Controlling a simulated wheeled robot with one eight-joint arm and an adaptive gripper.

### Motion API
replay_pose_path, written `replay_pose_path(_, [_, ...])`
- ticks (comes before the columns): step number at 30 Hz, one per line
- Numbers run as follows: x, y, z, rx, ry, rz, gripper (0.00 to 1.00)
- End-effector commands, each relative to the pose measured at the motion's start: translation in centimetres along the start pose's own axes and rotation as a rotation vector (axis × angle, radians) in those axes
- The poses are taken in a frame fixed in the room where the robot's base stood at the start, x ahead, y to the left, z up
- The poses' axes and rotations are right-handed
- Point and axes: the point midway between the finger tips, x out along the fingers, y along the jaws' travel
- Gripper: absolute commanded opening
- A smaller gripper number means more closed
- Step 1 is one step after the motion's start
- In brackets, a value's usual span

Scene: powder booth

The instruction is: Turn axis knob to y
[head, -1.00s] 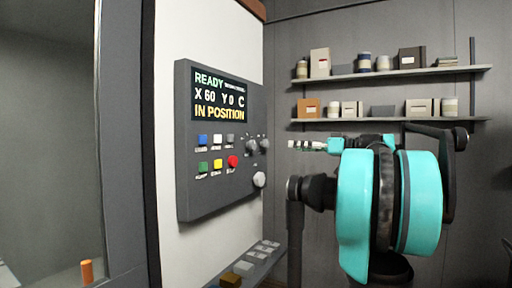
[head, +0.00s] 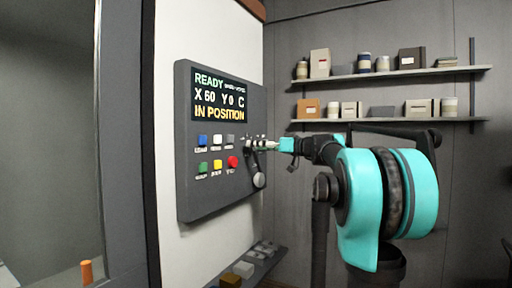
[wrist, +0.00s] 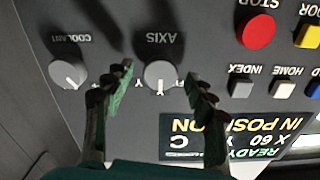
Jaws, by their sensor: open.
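The axis knob (wrist: 160,74) is a round grey knob on the dark control panel (head: 190,170), under the AXIS label in the inverted wrist view. A light mark shows at its lower edge in that view; which letter it points to is hard to read. My gripper (wrist: 162,82) is open, with one dark finger on each side of the knob, and a gap shows between knob and fingers. In the head view my gripper (head: 262,144) is at the panel's right side and hides most of the small knobs.
The coolant knob (wrist: 67,73) is just beyond the left finger in the wrist view. A red stop button (wrist: 257,30) and coloured buttons lie to the right. The panel screen (head: 220,96) reads READY, X 60 Y 0, IN POSITION.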

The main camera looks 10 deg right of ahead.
Motion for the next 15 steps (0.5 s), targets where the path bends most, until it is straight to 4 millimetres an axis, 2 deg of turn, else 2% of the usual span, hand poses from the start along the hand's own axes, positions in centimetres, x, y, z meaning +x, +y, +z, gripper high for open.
replay_pose_path(4, [0.83, -0.01, 0.00, 0.000, 0.000, 0.000, 0.56])
replay_pose_path(12, [0.96, 0.01, 0.00, 0.000, 0.000, 0.001, 0.56])
replay_pose_path(13, [0.96, 0.01, 0.00, 0.000, 0.000, 0.001, 0.55])
replay_pose_path(15, [0.95, 0.01, 0.00, 0.000, 0.000, 0.001, 0.46])
